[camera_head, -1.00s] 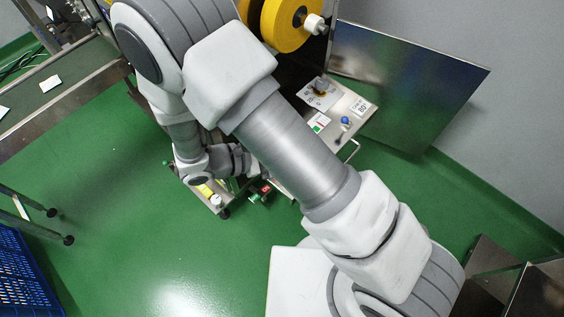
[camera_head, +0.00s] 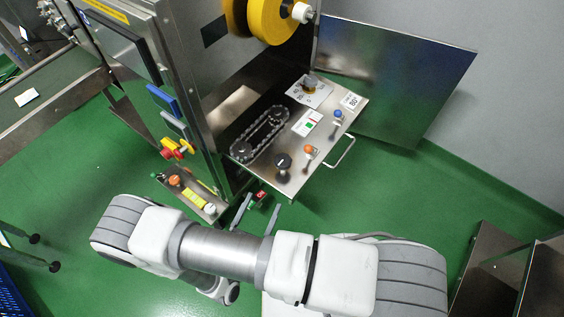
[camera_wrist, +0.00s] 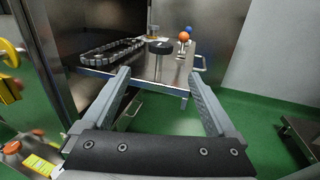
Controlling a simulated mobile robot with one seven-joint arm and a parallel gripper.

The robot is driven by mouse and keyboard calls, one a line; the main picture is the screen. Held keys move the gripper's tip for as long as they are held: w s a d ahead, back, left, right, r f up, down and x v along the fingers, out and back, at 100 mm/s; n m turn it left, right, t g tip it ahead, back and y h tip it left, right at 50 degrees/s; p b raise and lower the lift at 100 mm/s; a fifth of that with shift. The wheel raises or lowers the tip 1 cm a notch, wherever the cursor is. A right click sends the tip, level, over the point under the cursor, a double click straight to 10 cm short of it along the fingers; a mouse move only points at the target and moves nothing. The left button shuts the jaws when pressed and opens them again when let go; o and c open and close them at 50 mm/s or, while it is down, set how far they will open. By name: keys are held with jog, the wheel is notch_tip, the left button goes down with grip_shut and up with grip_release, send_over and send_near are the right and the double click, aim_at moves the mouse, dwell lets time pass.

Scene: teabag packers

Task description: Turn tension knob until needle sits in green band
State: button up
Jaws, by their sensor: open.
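A round black knob (camera_head: 283,161), which looks like the tension knob, stands at the near edge of a steel shelf on the machine. It also shows in the wrist view (camera_wrist: 160,46), ahead of the fingertips and apart from them. A white gauge plate (camera_head: 307,123) with a green patch and a small red mark lies behind it on the shelf. The needle is too small to make out. My gripper (camera_head: 256,213) is open and empty, in front of and below the shelf edge. Its two fingers (camera_wrist: 160,75) spread wide in the wrist view.
Orange-ball (camera_head: 309,149) and blue-ball (camera_head: 338,114) levers stand right of the knob. A chain loop (camera_head: 259,135) lies left of it. A dial (camera_head: 309,84) sits at the back. A steel door (camera_head: 395,80) stands open at right. A low control panel (camera_head: 190,195) juts out at left.

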aim_at(283, 162)
jog(key=b+x, duration=0.2)
jog(key=x, duration=1.3)
jog(key=shift+w+d, duration=0.2)
jog(key=shift+w, duration=0.15)
jog(key=c, duration=1.4)
